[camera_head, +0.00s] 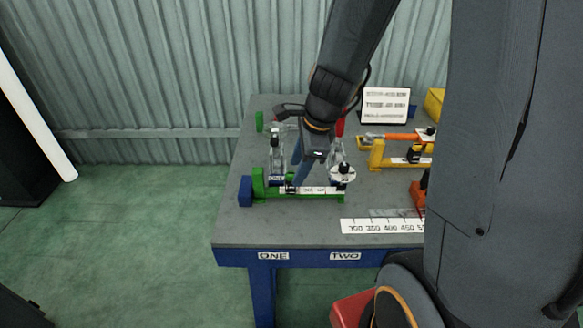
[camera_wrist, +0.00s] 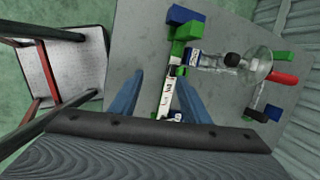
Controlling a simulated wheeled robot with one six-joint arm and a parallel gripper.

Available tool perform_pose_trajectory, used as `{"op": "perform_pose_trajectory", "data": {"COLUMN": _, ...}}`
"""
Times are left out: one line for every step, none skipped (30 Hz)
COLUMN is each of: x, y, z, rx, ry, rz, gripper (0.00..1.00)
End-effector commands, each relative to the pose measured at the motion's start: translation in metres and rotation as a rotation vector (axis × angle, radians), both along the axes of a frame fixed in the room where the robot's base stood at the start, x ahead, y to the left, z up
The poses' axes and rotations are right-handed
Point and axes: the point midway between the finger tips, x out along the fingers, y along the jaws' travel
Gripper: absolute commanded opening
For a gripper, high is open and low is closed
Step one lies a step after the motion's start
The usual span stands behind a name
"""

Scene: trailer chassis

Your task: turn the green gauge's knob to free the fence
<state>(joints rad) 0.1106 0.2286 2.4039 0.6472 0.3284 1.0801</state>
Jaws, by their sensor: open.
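The green gauge (camera_head: 258,185) lies along the table's near left side, with a pale labelled bar (camera_head: 309,190) running right from its green end block. A white disc with a black top, which looks like a knob (camera_head: 342,173), stands at the bar's right end. In the wrist view the green gauge (camera_wrist: 184,48) lies ahead of my gripper, and its bar runs down between the blue fingers. My gripper (camera_head: 299,168) is open, pointing down over the bar, left of the disc; it also shows in the wrist view (camera_wrist: 160,80). The fingers look empty. I cannot pick out the fence.
A clear upright piece with a black top (camera_head: 275,148) stands behind the green gauge; a red handle (camera_wrist: 285,78) lies beyond it. An orange-and-yellow fixture (camera_head: 395,148) and a sign (camera_head: 386,106) are at right. The table's (camera_head: 232,225) front left corner is bare.

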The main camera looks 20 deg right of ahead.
Motion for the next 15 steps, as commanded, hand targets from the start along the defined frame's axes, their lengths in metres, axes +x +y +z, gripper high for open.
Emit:
{"op": "perform_pose_trajectory", "data": {"x": 0.01, "y": -0.004, "z": 0.0, "rx": 0.052, "ry": 0.013, "rz": -0.167, "gripper": 0.43}}
{"op": "perform_pose_trajectory", "data": {"x": 0.015, "y": -0.006, "z": -0.001, "rx": 0.082, "ry": 0.021, "rz": -0.263, "gripper": 0.43}}
{"op": "perform_pose_trajectory", "data": {"x": 0.022, "y": -0.009, "z": -0.002, "rx": 0.12, "ry": 0.029, "rz": -0.383, "gripper": 0.43}}
{"op": "perform_pose_trajectory", "data": {"x": 0.026, "y": -0.011, "z": -0.002, "rx": 0.146, "ry": 0.036, "rz": -0.461, "gripper": 0.43}}
{"op": "perform_pose_trajectory", "data": {"x": 0.03, "y": -0.013, "z": -0.003, "rx": 0.17, "ry": 0.042, "rz": -0.533, "gripper": 0.43}}
{"op": "perform_pose_trajectory", "data": {"x": 0.035, "y": -0.015, "z": -0.003, "rx": 0.197, "ry": 0.048, "rz": -0.615, "gripper": 0.43}}
{"op": "perform_pose_trajectory", "data": {"x": 0.037, "y": -0.016, "z": -0.004, "rx": 0.215, "ry": 0.054, "rz": -0.667, "gripper": 0.43}}
{"op": "perform_pose_trajectory", "data": {"x": 0.04, "y": -0.017, "z": -0.004, "rx": 0.23, "ry": 0.057, "rz": -0.712, "gripper": 0.43}}
{"op": "perform_pose_trajectory", "data": {"x": 0.042, "y": -0.019, "z": -0.004, "rx": 0.246, "ry": 0.061, "rz": -0.76, "gripper": 0.43}}
{"op": "perform_pose_trajectory", "data": {"x": 0.044, "y": -0.02, "z": -0.005, "rx": 0.256, "ry": 0.063, "rz": -0.787, "gripper": 0.43}}
{"op": "perform_pose_trajectory", "data": {"x": 0.045, "y": -0.02, "z": -0.006, "rx": 0.262, "ry": 0.065, "rz": -0.808, "gripper": 0.43}}
{"op": "perform_pose_trajectory", "data": {"x": 0.047, "y": -0.02, "z": -0.007, "rx": 0.27, "ry": 0.066, "rz": -0.826, "gripper": 0.43}}
{"op": "perform_pose_trajectory", "data": {"x": 0.048, "y": -0.02, "z": -0.01, "rx": 0.272, "ry": 0.068, "rz": -0.835, "gripper": 0.43}}
{"op": "perform_pose_trajectory", "data": {"x": 0.049, "y": -0.019, "z": -0.012, "rx": 0.274, "ry": 0.068, "rz": -0.839, "gripper": 0.43}}
{"op": "perform_pose_trajectory", "data": {"x": 0.051, "y": -0.018, "z": -0.017, "rx": 0.275, "ry": 0.069, "rz": -0.84, "gripper": 0.43}}
